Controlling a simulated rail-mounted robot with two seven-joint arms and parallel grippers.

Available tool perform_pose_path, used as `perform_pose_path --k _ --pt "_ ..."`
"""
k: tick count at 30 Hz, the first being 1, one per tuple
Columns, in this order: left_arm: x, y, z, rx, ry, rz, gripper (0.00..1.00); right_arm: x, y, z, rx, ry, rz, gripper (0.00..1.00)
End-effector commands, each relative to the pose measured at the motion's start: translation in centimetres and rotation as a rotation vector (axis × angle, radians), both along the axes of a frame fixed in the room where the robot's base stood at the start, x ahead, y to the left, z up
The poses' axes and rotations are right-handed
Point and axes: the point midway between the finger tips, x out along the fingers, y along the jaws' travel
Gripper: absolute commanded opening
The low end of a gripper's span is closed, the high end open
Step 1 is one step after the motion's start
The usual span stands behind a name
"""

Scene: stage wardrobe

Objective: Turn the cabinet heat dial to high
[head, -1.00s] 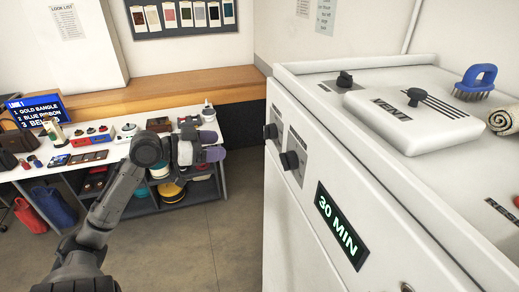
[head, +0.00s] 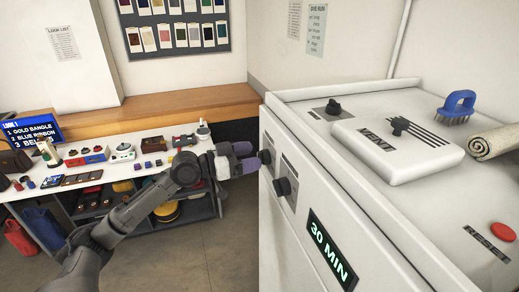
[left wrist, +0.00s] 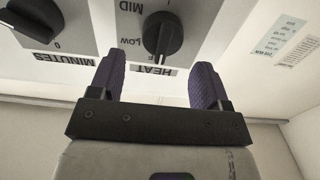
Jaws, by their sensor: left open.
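The black heat dial (head: 265,157) sits on the cabinet's white front face (head: 325,190), the farther of two knobs there. In the left wrist view the heat dial (left wrist: 164,33) appears upside down, with HEAT, LOW and MID printed around it. Its narrow grip points toward the label edge near a partly covered letter F. My left gripper (head: 252,157) is open just in front of this dial. In the left wrist view the purple fingers (left wrist: 158,82) are spread to either side below the dial, with no visible contact. My right gripper is out of view.
The minutes dial (left wrist: 38,17) is close beside the heat dial; it is the nearer front knob (head: 284,187) in the head view. A lit 30 MIN display (head: 331,250) follows. A vent panel (head: 398,150), brush (head: 456,106) and red button (head: 503,230) are on top.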

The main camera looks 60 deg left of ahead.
Motion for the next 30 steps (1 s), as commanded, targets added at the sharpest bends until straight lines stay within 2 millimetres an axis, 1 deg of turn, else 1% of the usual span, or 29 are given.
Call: perform_pose_path --k 1,3,9,15,22,23,30 --pt "0.7 -0.1 0.3 0.002 0.001 -0.001 0.71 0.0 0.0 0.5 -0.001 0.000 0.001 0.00" --pt "1.4 -0.3 0.3 0.001 -0.001 0.000 0.71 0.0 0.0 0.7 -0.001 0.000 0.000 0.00" --pt "2.7 -0.5 0.1 0.001 0.000 0.000 0.71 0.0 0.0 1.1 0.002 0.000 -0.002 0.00" --pt "3.2 -0.6 0.0 0.001 0.001 0.000 0.71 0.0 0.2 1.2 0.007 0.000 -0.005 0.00" --pt "3.2 -0.6 0.0 0.001 0.001 0.000 0.71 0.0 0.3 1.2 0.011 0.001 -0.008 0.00" --pt "3.2 -0.6 0.0 0.001 0.001 0.000 0.70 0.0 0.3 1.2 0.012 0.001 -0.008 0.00" --pt "3.2 -0.6 0.0 0.000 0.001 0.000 0.47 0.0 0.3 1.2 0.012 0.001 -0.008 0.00"
